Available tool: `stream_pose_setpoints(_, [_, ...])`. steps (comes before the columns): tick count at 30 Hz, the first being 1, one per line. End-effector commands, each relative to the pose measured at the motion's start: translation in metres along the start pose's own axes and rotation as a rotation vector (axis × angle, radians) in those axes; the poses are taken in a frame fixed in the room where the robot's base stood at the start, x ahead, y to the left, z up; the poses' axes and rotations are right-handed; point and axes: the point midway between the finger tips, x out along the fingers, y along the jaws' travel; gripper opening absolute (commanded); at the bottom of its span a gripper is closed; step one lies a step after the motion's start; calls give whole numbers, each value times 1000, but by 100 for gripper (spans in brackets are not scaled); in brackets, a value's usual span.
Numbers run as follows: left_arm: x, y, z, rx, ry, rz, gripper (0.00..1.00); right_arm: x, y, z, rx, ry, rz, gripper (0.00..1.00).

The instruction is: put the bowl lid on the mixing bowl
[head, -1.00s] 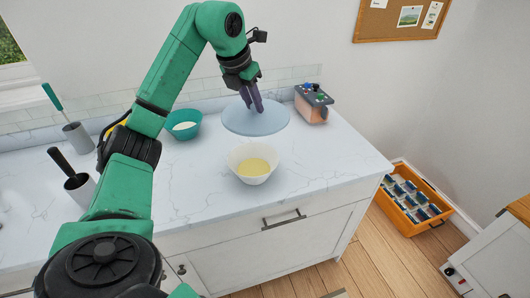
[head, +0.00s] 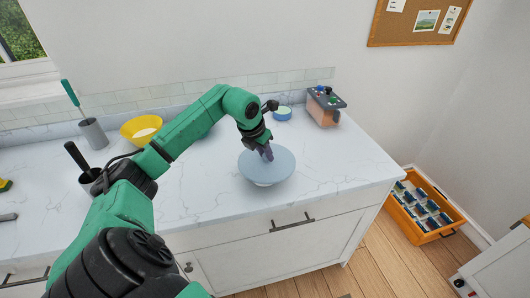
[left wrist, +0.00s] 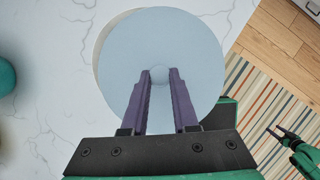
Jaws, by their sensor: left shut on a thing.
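The bowl lid (head: 285,163) is a round, pale blue-grey disc, lying about level over the white mixing bowl (head: 265,184). Only a little of the bowl's side shows below the lid in the head view. My left gripper (head: 267,153) points down from above and is shut on the lid's small centre knob. In the left wrist view the purple fingers (left wrist: 160,75) stand on either side of the knob, and a pale rim shows past the lid's upper left edge. I cannot tell whether lid and bowl touch. My right gripper (left wrist: 281,133) is small at the right of the left wrist view.
On the counter (head: 345,170) stand a yellow bowl (head: 131,135), a teal bowl partly behind my arm, a small blue dish (head: 281,114) and a box with coloured knobs (head: 323,108). Utensil holders (head: 93,134) stand at left. An orange crate (head: 400,220) is on the floor.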

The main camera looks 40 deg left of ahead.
Motion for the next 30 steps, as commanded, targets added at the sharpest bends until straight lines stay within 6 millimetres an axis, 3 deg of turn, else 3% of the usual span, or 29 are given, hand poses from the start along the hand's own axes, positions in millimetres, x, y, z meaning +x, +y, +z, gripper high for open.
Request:
stream_pose_setpoints(2, [4,0,-2,0,0,0,0,4,0,1,0,0,-1,65])
stream_pose_setpoints(3, [4,0,-2,0,0,0,31,4,-1,1,0,-1,-1,65])
stream_pose_setpoints(5, [3,0,-1,0,0,0,54,3,-1,1,-1,-1,-1,65])
stream_pose_setpoints(6, [3,0,-1,0,0,0,57,3,-2,1,0,-1,-2,65])
stream_pose_setpoints(14, [2,0,-1,0,0,0,57,3,-6,0,0,-1,-8,65])
stream_pose_setpoints(17, [-7,0,3,-1,-1,0,57,-6,-6,0,-1,-1,-9,65])
stream_pose_setpoints(19, [-13,1,2,1,-5,3,57,4,-6,1,-1,-2,-9,65])
stream_pose_setpoints(25, [-67,1,1,2,-7,5,57,19,-6,3,-1,-2,-8,65])
stream_pose_setpoints(30, [-110,0,2,0,-4,2,57,19,-6,3,-1,-2,-8,65])
